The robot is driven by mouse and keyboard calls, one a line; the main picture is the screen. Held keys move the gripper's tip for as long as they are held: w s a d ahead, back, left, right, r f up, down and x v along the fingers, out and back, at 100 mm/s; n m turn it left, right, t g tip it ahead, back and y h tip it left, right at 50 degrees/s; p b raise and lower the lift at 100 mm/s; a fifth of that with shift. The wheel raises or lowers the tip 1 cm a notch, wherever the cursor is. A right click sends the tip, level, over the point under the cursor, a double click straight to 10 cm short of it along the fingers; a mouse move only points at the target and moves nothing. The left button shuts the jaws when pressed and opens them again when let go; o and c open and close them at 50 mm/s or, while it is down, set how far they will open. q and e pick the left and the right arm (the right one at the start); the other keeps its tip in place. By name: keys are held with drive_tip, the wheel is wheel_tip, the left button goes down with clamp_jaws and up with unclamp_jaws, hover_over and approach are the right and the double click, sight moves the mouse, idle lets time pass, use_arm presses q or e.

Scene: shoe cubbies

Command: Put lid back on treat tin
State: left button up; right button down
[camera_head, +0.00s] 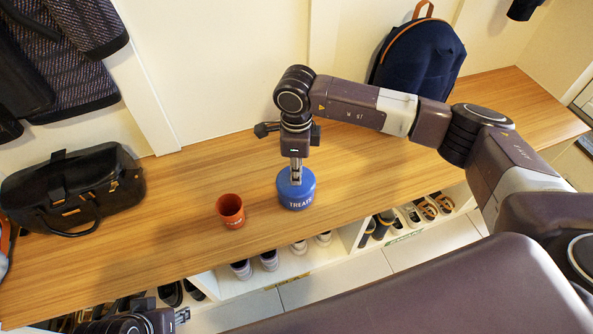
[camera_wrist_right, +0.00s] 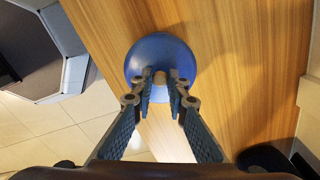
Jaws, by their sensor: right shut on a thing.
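The blue treat tin (camera_head: 297,197), lettered TREATS, stands upright on the wooden bench top, near its front edge. A blue lid (camera_head: 291,178) is at its top. From this view I cannot tell whether the lid is fully seated or slightly raised. In the right wrist view the round blue lid (camera_wrist_right: 140,60) has a small wooden-coloured knob (camera_wrist_right: 160,77) between the fingertips. My right gripper (camera_head: 296,180) points straight down and is shut on the lid's knob; its fingers also show in the wrist view (camera_wrist_right: 160,92). My left gripper (camera_head: 172,314) shows only partly at the bottom left.
An orange-brown cup (camera_head: 231,210) stands just left of the tin. A black bag (camera_head: 75,190) lies at the left end of the bench (camera_head: 190,170). A dark blue backpack (camera_head: 418,62) leans on the wall. Shoes (camera_head: 269,260) fill cubbies below. The bench right of the tin is clear.

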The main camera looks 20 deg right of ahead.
use_arm(q)
drive_tip(key=shift+s, duration=0.25)
idle(0.3)
drive_tip(key=shift+w+r, duration=0.1)
drive_tip(key=shift+r, duration=0.2)
drive_tip(key=shift+a+f+b, duration=0.1)
drive_tip(key=shift+f+b, duration=0.2)
drive_tip(key=shift+b, duration=0.1)
use_arm(e)
drive_tip(key=shift+f, duration=0.2)
idle(0.5)
drive_tip(key=c, duration=1.8)
unclamp_jaws()
drive_tip(key=shift+o, duration=0.3)
